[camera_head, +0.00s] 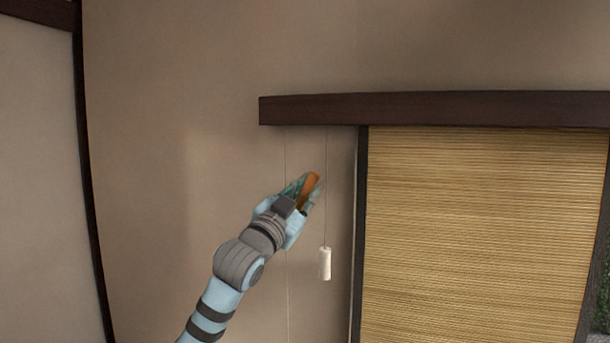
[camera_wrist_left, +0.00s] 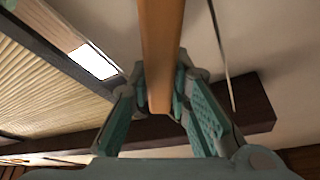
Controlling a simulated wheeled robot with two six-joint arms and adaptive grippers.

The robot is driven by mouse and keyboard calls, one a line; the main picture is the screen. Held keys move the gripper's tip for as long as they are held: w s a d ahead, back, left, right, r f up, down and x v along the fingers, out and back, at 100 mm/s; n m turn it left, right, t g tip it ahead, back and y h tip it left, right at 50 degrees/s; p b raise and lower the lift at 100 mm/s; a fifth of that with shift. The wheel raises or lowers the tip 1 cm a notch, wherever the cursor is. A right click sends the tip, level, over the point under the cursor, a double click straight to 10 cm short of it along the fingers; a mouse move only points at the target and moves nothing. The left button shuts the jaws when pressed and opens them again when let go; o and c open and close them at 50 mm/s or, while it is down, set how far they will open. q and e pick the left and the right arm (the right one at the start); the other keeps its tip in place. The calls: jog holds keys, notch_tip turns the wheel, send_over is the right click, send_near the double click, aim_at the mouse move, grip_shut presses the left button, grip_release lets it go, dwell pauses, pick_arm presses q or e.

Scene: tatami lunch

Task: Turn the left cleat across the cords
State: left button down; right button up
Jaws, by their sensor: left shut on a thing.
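The left cleat (camera_head: 311,183) is an orange-brown wooden bar against the wall, left of the blind. In the head view it stands tilted, its top leaning right. My left gripper (camera_head: 302,195) is shut on it, with teal finger pads on both sides. In the left wrist view the cleat (camera_wrist_left: 160,45) runs down between the fingers (camera_wrist_left: 162,80). One thin cord (camera_head: 286,155) hangs left of the cleat and passes behind my gripper. Another cord (camera_head: 326,150) hangs just right of it. Whether the cleat touches either cord I cannot tell. My right gripper is not in view.
A white pull (camera_head: 325,264) hangs at the end of the right cord, below my gripper. A dark wooden rail (camera_head: 430,108) runs above. A woven blind (camera_head: 480,230) fills the right side. The plain wall (camera_head: 180,150) to the left is clear.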

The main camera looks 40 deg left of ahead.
pick_arm(q)
jog(key=m+h+p, duration=0.1)
jog(key=m, duration=0.1)
jog(key=shift+d+r+m+p, duration=0.1)
jog(key=shift+r+m+p, duration=0.05)
jog(key=shift+m+p, duration=0.2)
jog(key=shift+m+g+h+p, duration=0.3)
jog(key=shift+m, duration=0.25)
jog(key=shift+d+f+m+h, duration=0.15)
jog(key=shift+f+m+h, duration=0.15)
jog(key=shift+m, duration=0.8)
jog(key=m, duration=0.1)
jog(key=m+g+h, duration=0.1)
jog(key=m, duration=0.2)
jog(key=shift+w+d+f+g, duration=0.1)
jog(key=shift+d+f+g, duration=0.05)
jog(key=shift+f+g, duration=0.15)
jog(key=shift+f+m+g+h, duration=0.2)
jog(key=shift+m+g, duration=0.2)
jog(key=shift+m, duration=0.7)
jog(key=shift+f+m+g+h, duration=0.2)
jog(key=shift+m+g, duration=0.2)
jog(key=shift+m, duration=0.7)
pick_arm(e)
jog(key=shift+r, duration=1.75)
pick_arm(q)
jog(key=c, duration=1.5)
grip_release()
jog(key=shift+d, duration=0.1)
